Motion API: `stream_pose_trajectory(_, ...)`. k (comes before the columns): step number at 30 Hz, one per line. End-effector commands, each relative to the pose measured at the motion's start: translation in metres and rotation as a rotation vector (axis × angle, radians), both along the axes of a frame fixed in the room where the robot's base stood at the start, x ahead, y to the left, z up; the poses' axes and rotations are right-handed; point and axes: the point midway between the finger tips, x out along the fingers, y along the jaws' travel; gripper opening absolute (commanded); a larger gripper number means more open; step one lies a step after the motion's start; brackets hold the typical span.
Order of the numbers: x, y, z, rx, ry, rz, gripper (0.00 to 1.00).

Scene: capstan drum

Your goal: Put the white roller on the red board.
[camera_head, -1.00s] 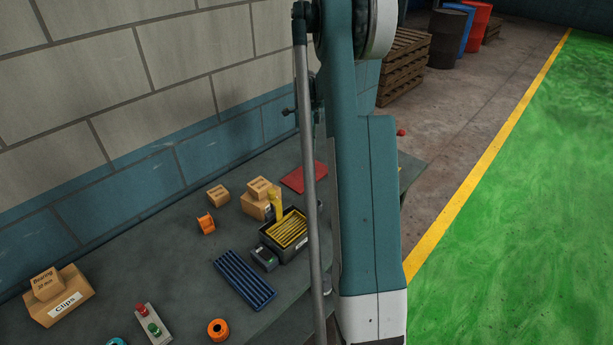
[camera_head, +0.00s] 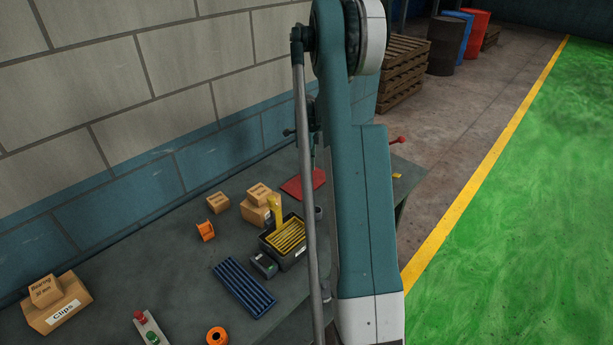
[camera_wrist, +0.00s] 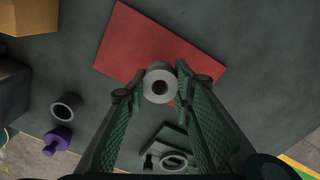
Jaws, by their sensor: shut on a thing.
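The white roller (camera_wrist: 160,84) shows end-on in the wrist view, a pale ring with a dark bore. My gripper (camera_wrist: 160,88) is shut on it, with a green padded finger on each side. The red board (camera_wrist: 130,42) lies flat on the grey bench behind the roller in this view. The roller overlaps the board's near edge in the picture; I cannot tell the height between them. In the head view the red board (camera_head: 301,186) is partly hidden by my arm, and the roller and fingertips cannot be made out.
A grey ring (camera_wrist: 67,107) and a purple part (camera_wrist: 57,140) stand left of my gripper. A cardboard box (camera_wrist: 22,20) is near the board's left side.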

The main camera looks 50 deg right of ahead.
Motion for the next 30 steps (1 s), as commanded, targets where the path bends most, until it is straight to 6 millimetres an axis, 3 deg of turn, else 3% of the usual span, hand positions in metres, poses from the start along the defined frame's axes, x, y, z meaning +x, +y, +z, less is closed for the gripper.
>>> stream_pose_trajectory(10,0.000,0.000,-0.002,0.000,0.000,0.000,0.13)
stream_pose_trajectory(21,0.000,0.000,-0.035,0.000,0.000,0.000,0.13)
stream_pose_trajectory(30,0.000,0.000,-0.038,0.000,0.000,0.000,0.13)
